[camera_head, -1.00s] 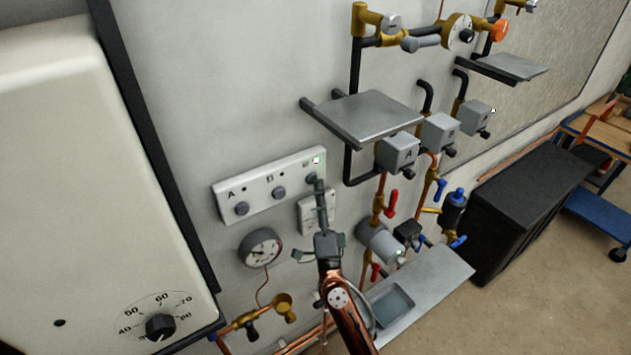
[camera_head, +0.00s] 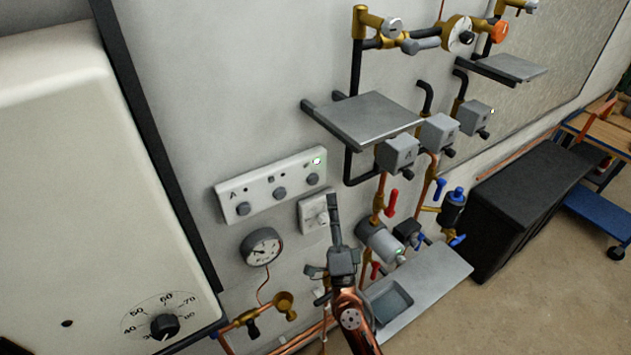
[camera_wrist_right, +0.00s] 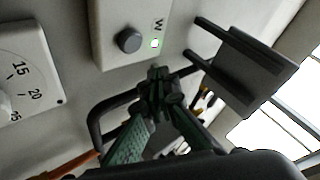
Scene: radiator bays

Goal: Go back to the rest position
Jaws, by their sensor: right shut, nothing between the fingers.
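My right gripper (camera_head: 334,203) is shut and empty, pointing up in front of the wall in the head view. It stands apart from the white control panel (camera_head: 262,199), below its right end. The panel has several round grey knobs and a lit green light at its right end. In the right wrist view the shut fingers (camera_wrist_right: 157,75) show just below the panel's end knob (camera_wrist_right: 129,40) and green light. A white thermostat dial (camera_head: 314,213) is just left of the gripper. My left gripper is not in view.
A pressure gauge (camera_head: 261,247) and brass valves (camera_head: 284,304) are left of my right arm. A grey pump (camera_head: 384,242), red-handled valve (camera_head: 392,203) and tray shelf (camera_head: 440,283) are close on the right. A metal shelf (camera_head: 368,119) juts out above.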

